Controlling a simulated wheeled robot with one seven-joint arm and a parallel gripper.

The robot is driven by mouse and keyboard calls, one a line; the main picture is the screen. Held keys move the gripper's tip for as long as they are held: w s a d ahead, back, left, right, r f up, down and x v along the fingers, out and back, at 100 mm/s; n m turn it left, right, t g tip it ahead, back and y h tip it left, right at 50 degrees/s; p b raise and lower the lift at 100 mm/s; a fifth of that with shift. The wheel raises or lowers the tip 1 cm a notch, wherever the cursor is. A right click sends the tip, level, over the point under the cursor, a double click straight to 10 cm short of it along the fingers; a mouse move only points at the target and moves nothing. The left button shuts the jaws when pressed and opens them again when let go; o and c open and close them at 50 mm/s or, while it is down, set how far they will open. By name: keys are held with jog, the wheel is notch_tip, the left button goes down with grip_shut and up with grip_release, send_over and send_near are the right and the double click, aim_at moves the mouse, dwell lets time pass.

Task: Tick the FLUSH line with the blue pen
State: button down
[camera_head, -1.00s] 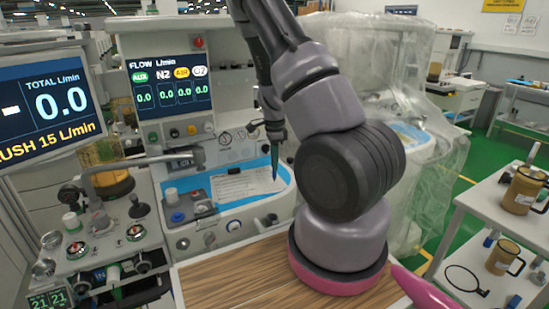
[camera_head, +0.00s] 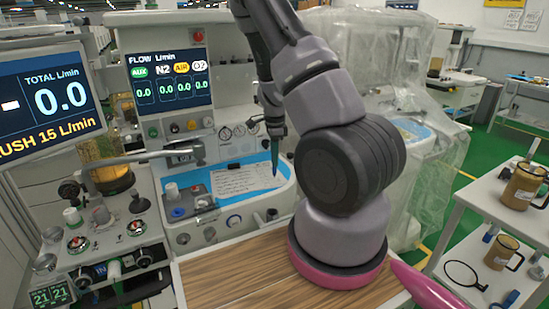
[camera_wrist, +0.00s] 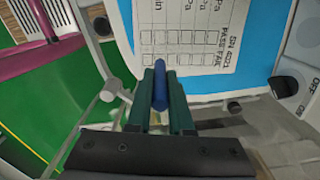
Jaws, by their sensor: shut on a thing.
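My gripper (camera_head: 275,160) hangs point-down over the right end of the printed checklist sheet (camera_head: 240,181) on the blue-lined tray of the machine. In the wrist view its green fingers (camera_wrist: 160,100) are shut on the blue pen (camera_wrist: 160,88). The sheet (camera_wrist: 185,40) shows rows of boxes under PASS/FAIL text; the boxes I can see look empty. The FLUSH line cannot be read in either view. Whether the pen touches the paper cannot be told. A small black clip (camera_head: 233,167) is at the sheet's upper edge.
A screen (camera_head: 45,100) at the left reads 0.0 and "USH 15 L/min". Knobs (camera_head: 172,190) stand left of the sheet. A wooden top (camera_head: 235,275) lies in front. A white side cart (camera_head: 480,230) with brown mugs (camera_head: 521,187) stands at the right.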

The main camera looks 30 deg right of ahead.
jog(key=shift+f, duration=0.5)
dwell(0.5)
jog(key=shift+d, duration=0.45)
dwell(1.1)
notch_tip(320, 180, up, 7)
dwell(1.0)
dwell(0.4)
jog(key=shift+a+f, duration=0.25)
jog(key=shift+f, duration=1.25)
jog(key=shift+a+f, duration=0.2)
jog(key=shift+f, duration=1.25)
jog(key=shift+f, duration=0.6)
jog(key=shift+d, duration=0.35)
